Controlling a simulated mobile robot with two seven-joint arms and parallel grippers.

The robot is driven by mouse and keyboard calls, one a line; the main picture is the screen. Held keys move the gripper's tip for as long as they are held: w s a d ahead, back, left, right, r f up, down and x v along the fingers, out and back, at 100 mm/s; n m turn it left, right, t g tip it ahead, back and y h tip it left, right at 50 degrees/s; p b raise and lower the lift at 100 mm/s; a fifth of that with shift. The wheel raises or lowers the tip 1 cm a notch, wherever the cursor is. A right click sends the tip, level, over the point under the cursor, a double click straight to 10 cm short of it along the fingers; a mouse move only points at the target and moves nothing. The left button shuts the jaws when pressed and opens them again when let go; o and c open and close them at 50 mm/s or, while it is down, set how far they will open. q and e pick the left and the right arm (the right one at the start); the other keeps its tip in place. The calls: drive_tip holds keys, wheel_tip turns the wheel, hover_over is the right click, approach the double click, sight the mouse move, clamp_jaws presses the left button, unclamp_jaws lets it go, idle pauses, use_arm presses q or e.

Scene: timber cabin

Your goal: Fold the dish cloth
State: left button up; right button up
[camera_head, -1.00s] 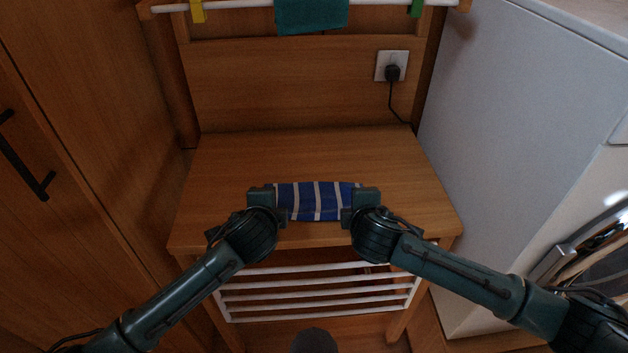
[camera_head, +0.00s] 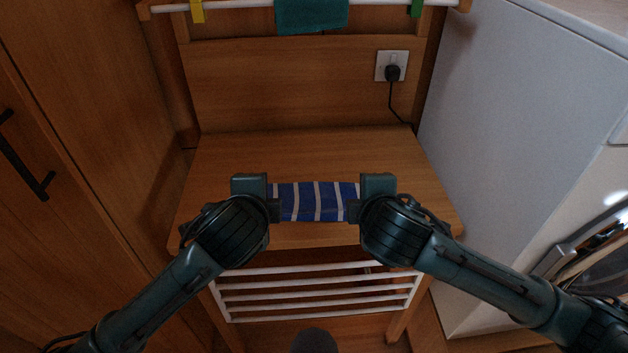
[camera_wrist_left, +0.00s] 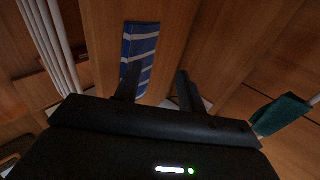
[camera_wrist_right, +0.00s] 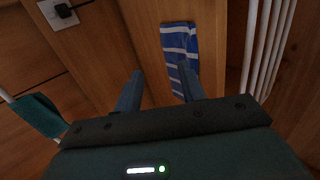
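The blue dish cloth (camera_head: 314,202) with white stripes lies as a narrow strip on the wooden table top, between my two grippers. My left gripper (camera_head: 272,203) is at its left end and my right gripper (camera_head: 354,203) at its right end. In the left wrist view the fingers (camera_wrist_left: 158,88) stand apart, with the cloth (camera_wrist_left: 141,50) beyond them, lying flat. In the right wrist view the fingers (camera_wrist_right: 157,88) are also apart, and the cloth (camera_wrist_right: 180,45) lies past them on the wood. Both grippers look empty.
The wooden table (camera_head: 300,155) is bare behind the cloth. A white slatted rack (camera_head: 318,290) sits below its front edge. A teal cloth (camera_head: 311,14) hangs on a rail at the back. A plug and socket (camera_head: 392,68) are on the back panel. A white appliance (camera_head: 500,120) stands right.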

drive_tip(key=s+a+f+m+g+y+p, duration=0.1)
drive_tip(key=s+a+f+m+y+p, duration=0.3)
drive_tip(key=s+f+m+y+p, duration=0.15)
use_arm(q)
drive_tip(key=s+a+f+n+h+p, duration=0.1)
drive_tip(key=s+a+f+n, duration=0.1)
drive_tip(key=s+f+n, duration=0.4)
drive_tip(key=s+a+f+n+h+p, duration=0.1)
drive_tip(key=s+a+f+n+h, duration=0.1)
drive_tip(key=s+f+n, duration=0.4)
drive_tip(key=s+a+n, duration=0.1)
drive_tip(key=s+n, duration=0.1)
drive_tip(key=s, duration=0.3)
drive_tip(key=shift+s+f+n+p, duration=0.15)
drive_tip(key=shift+s+n+p, duration=0.1)
drive_tip(key=shift+n+p, duration=0.15)
use_arm(e)
drive_tip(key=s+d+f+m+h, duration=0.2)
drive_tip(key=s+d+f+m, duration=0.4)
drive_tip(key=s+d+m, duration=0.3)
drive_tip(key=s, duration=0.3)
drive_tip(key=shift+f+m+t, duration=0.35)
drive_tip(key=shift+f+t, duration=0.05)
